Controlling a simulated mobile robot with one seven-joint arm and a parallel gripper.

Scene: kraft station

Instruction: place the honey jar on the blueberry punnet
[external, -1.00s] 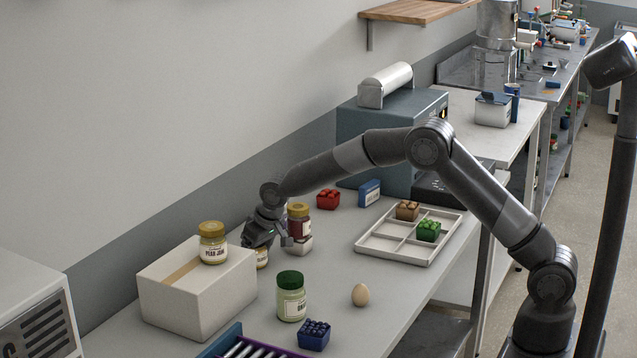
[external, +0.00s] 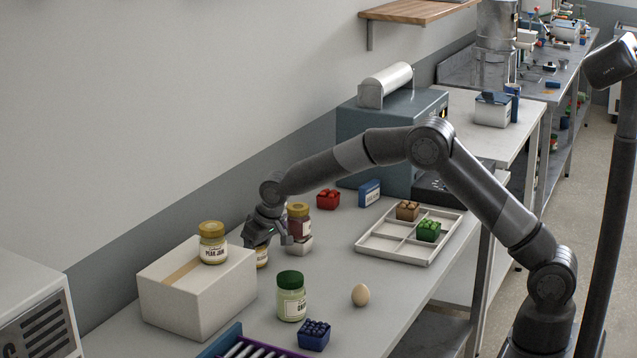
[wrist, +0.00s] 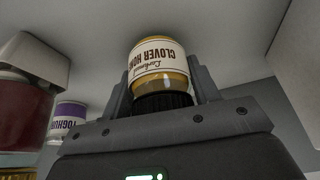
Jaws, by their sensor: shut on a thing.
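The honey jar, labelled "Clover Honey" (wrist: 158,62), sits between my gripper's fingers in the wrist view. In the external view the honey jar (external: 262,256) shows only in part, low behind my gripper (external: 266,240), beside the white box. My gripper (wrist: 160,90) is shut on it. The jar looks close to the table top, but I cannot tell whether it touches. The blueberry punnet (external: 313,335), a small blue tub heaped with dark blue berries, stands at the front of the table, away from my gripper.
A white box (external: 190,305) with a pear jam jar (external: 212,243) on top stands left of my gripper. A red jar (external: 299,221) on a white tub is close on the right. A green-lidded jar (external: 291,297) and an egg (external: 360,295) stand near the punnet.

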